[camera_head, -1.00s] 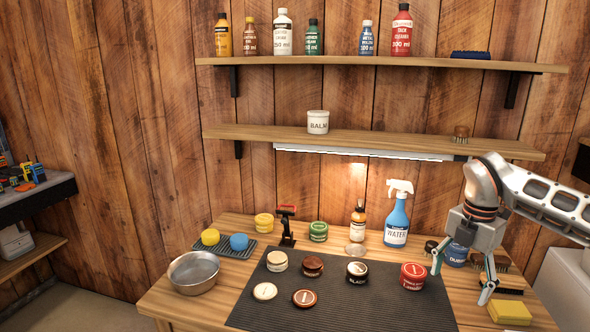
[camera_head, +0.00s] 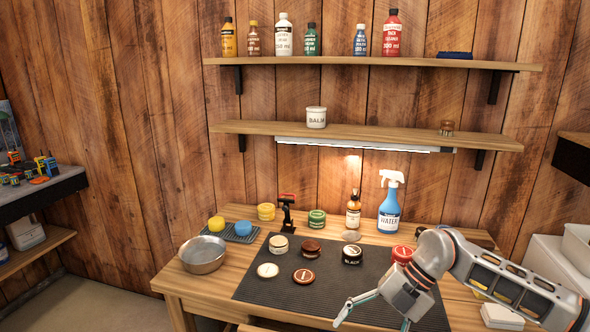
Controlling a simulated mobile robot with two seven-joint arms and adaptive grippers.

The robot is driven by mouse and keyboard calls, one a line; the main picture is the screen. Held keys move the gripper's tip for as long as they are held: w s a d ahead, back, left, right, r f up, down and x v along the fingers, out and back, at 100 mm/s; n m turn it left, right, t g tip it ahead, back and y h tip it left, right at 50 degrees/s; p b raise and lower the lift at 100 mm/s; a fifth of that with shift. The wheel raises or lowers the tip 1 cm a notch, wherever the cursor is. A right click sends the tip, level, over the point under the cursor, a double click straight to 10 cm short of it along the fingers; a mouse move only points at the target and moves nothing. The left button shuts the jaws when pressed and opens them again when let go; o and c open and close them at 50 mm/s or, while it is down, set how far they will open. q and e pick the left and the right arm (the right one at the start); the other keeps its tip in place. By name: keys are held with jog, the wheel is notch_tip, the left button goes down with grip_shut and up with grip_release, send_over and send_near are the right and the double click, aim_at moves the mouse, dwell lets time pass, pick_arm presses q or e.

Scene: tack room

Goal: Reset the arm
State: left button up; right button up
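My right arm (camera_head: 500,282) comes in from the right edge, low over the front right of the workbench. Its gripper (camera_head: 372,324) hangs over the front part of the dark ribbed mat (camera_head: 330,275), with its two fingers spread apart. Nothing shows between the fingers, and the lower finger tip is close to the bottom edge of the picture. The arm hides part of the red tin (camera_head: 402,254) and the right end of the bench. My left gripper is not in view.
Several tins, such as the black tin (camera_head: 352,254), stand on the mat. A metal bowl (camera_head: 202,254) is at left. A blue spray bottle (camera_head: 389,204) and a brown bottle (camera_head: 353,212) stand behind. The lower shelf (camera_head: 380,136) and upper shelf (camera_head: 350,63) overhang the back.

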jog(key=s+a+r+m+t+y, duration=0.2)
jog(key=s+a+y, duration=0.1)
jog(key=a+y, duration=0.4)
jog(key=s+a+r+m+t+y, duration=0.1)
jog(key=s+a+r+t+y, duration=0.3)
jog(key=a, duration=0.6)
jog(key=w+d+f+m+t+h, duration=0.2)
jog(key=d+f+m+t+h, duration=0.4)
jog(key=f+m, duration=0.25)
jog(key=w+d+f+m+t+h, duration=0.2)
jog(key=d+f+m+t+h, duration=0.25)
jog(key=d+f+m, duration=0.45)
jog(key=s+d+f+m+g+h, duration=0.2)
jog(key=s+d+f, duration=0.3)
jog(key=s+f, duration=0.2)
jog(key=s+d+f+m+g+h, duration=0.2)
jog(key=s+d+f, duration=0.3)
jog(key=s+f, duration=0.3)
jog(key=shift+s+m+h, duration=0.65)
jog(key=shift+m+h, duration=0.2)
jog(key=shift+a+g, duration=0.1)
jog(key=shift+g, duration=0.15)
grip_shut()
jog(key=shift+w, duration=0.1)
jog(key=shift+f, duration=0.1)
